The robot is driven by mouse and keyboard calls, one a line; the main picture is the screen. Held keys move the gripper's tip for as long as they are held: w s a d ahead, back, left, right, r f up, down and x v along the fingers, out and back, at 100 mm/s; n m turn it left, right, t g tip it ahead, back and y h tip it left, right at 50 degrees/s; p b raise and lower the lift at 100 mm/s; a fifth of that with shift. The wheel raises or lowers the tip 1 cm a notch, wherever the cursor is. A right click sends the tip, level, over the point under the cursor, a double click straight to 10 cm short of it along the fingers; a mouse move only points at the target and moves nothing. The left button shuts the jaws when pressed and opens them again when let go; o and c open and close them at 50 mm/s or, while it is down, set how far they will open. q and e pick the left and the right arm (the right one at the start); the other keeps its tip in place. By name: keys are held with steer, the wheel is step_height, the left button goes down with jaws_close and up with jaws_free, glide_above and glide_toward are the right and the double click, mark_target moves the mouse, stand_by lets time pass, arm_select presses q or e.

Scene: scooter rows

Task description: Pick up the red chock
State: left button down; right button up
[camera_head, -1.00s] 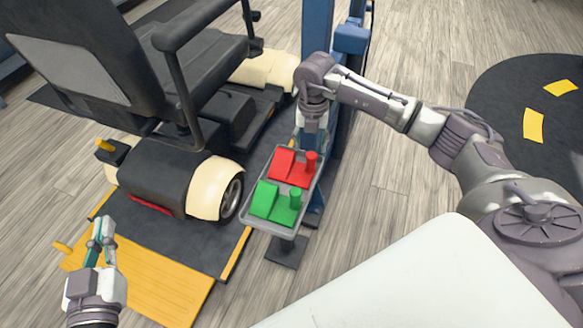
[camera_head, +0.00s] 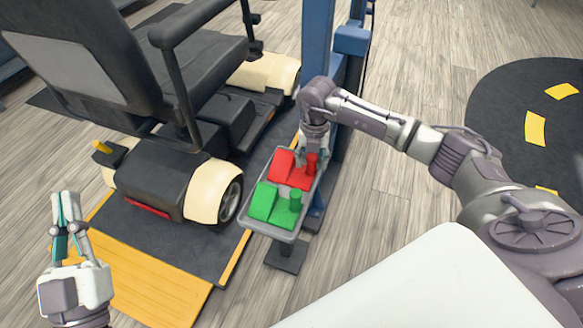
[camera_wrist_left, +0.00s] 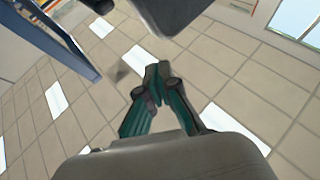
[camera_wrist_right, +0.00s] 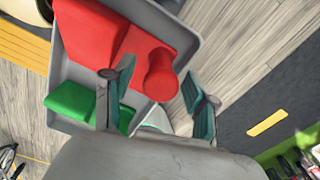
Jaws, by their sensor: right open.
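The red chock (camera_head: 283,166), a wedge with an upright round peg, sits in the far half of a grey tray (camera_head: 268,231). It also shows in the right wrist view (camera_wrist_right: 92,38). My right gripper (camera_head: 312,158) is open above the chock, pointing down close to the peg. In the right wrist view its fingers (camera_wrist_right: 158,92) are spread, with the peg between them in the picture; neither clearly touches it. My left gripper (camera_head: 67,197) is at the lower left, far from the tray, fingers upward. In the left wrist view its fingertips (camera_wrist_left: 156,72) are together and empty.
A green chock (camera_head: 264,203) lies in the near half of the tray. A black and cream scooter (camera_head: 160,180) stands left of the tray on a dark platform with a yellow ramp (camera_head: 140,285). A blue post (camera_head: 316,40) rises just behind the tray.

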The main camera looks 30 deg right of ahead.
jaws_close()
steer(key=shift+r, duration=0.1)
stand_by(0.3)
